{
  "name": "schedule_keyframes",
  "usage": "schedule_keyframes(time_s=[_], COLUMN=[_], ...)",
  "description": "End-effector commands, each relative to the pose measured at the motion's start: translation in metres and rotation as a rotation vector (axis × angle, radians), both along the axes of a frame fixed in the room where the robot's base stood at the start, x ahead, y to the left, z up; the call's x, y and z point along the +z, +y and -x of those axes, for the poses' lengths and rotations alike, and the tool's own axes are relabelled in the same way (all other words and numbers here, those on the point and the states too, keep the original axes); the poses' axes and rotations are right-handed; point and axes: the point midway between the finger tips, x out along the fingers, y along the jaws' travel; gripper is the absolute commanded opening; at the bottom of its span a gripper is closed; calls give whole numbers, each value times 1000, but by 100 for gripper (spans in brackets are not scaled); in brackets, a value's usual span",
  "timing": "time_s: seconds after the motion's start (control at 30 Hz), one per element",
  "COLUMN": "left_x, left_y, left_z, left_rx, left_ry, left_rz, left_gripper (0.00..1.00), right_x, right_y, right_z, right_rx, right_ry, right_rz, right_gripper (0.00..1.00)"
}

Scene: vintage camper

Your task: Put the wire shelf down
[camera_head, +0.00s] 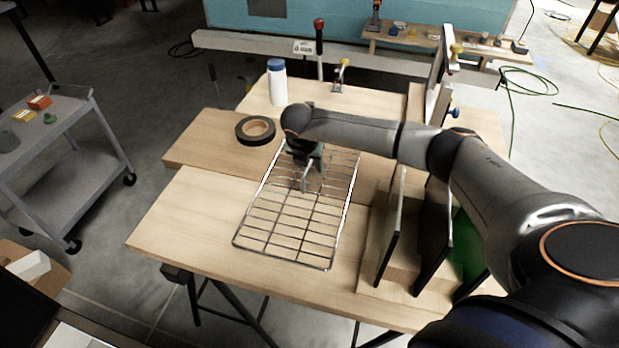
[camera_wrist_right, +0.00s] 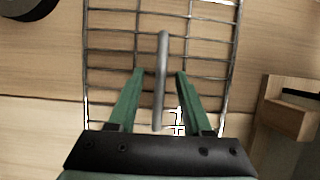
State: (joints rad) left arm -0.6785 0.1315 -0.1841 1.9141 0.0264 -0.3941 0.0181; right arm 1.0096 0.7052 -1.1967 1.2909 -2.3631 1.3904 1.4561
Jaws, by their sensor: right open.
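The wire shelf (camera_head: 290,222) is a metal grid that lies flat on the wooden workbench (camera_head: 190,225), near its middle. My right gripper (camera_head: 306,180) is over the far half of the shelf. In the right wrist view its two green fingers (camera_wrist_right: 158,75) are apart, with a grey bar or handle (camera_wrist_right: 162,80) standing between them and a gap on each side. The shelf's grid (camera_wrist_right: 205,42) shows beyond the fingers. My left gripper is not in view.
A roll of black tape (camera_head: 255,130) and a white bottle with a blue cap (camera_head: 277,82) stand behind the shelf. Upright dark panels (camera_head: 432,235) stand to its right. A grey cart (camera_head: 60,140) is at the left. The bench's front left is clear.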

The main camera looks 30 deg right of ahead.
Motion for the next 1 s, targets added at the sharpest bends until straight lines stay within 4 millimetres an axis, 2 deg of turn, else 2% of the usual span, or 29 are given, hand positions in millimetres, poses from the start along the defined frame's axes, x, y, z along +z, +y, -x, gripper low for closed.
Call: schedule_keyframes(time_s=[0.2, 0.63, 1.0], left_x=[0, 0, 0], left_y=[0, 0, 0], left_z=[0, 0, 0], left_rx=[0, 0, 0], left_ry=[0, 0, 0], left_rz=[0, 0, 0], left_gripper=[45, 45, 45], right_x=[0, 0, 0], right_y=[0, 0, 0], right_z=[0, 0, 0], right_rx=[0, 0, 0], right_ry=[0, 0, 0], right_rz=[0, 0, 0], right_gripper=[47, 0, 0])
